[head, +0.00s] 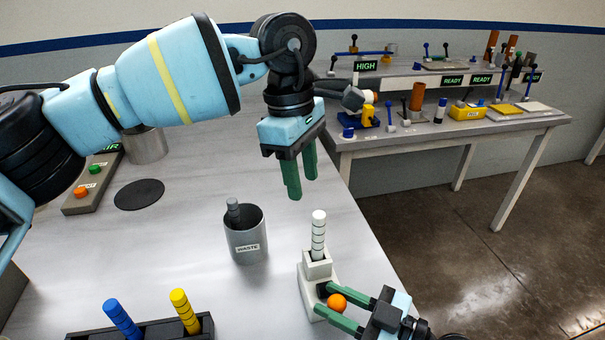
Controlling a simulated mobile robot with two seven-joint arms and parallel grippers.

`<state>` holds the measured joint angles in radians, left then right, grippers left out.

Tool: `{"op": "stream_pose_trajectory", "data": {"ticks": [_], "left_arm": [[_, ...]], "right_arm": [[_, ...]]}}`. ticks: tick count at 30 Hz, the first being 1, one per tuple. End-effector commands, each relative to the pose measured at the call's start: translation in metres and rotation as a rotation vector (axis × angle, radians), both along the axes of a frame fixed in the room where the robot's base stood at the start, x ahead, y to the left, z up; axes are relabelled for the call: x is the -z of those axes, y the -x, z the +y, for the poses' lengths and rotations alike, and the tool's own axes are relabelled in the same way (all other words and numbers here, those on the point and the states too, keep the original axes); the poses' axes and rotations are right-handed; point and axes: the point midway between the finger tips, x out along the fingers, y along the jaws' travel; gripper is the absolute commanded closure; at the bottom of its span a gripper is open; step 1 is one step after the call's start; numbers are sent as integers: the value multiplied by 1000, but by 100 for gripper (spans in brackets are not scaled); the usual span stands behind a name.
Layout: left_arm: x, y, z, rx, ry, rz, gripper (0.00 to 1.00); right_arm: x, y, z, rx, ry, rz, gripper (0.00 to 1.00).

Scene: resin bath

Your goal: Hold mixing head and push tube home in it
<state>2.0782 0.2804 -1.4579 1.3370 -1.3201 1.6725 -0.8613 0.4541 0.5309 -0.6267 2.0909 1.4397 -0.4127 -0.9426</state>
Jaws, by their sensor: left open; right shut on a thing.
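The white mixing head (316,267) stands on the light table near the lower centre of the head view. A white ringed tube (318,232) stands upright in its top, most of its length showing above the socket. My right gripper (324,299) is shut on the lower part of the mixing head, with an orange ball (337,302) showing between its green fingers. How the ball joins the head is unclear. My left gripper (301,178) is open and empty, fingers pointing down, above and a little left of the tube, apart from it.
A grey waste cup (246,245) with a grey tube in it stands left of the mixing head. A black rack (143,329) holds a blue tube (121,319) and a yellow tube (185,311). A button box (93,183) is at left. A cluttered bench (440,135) stands behind.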

Motion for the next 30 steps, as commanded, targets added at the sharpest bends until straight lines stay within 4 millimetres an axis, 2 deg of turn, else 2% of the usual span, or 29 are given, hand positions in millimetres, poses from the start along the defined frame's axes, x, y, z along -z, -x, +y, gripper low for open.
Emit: {"op": "stream_pose_trajectory", "data": {"ticks": [2,3,8,20,30], "left_arm": [[1,0,0,0,1,1,59],[1,0,0,0,1,1,59],[1,0,0,0,0,1,59],[1,0,0,0,0,0,59],[0,0,0,0,0,0,59]], "right_arm": [[5,1,0,-2,5,10,85],[5,1,0,-2,5,10,67],[3,1,0,-2,3,7,46],[2,3,-6,-1,2,3,45],[3,27,-56,1,4,8,45]]}}
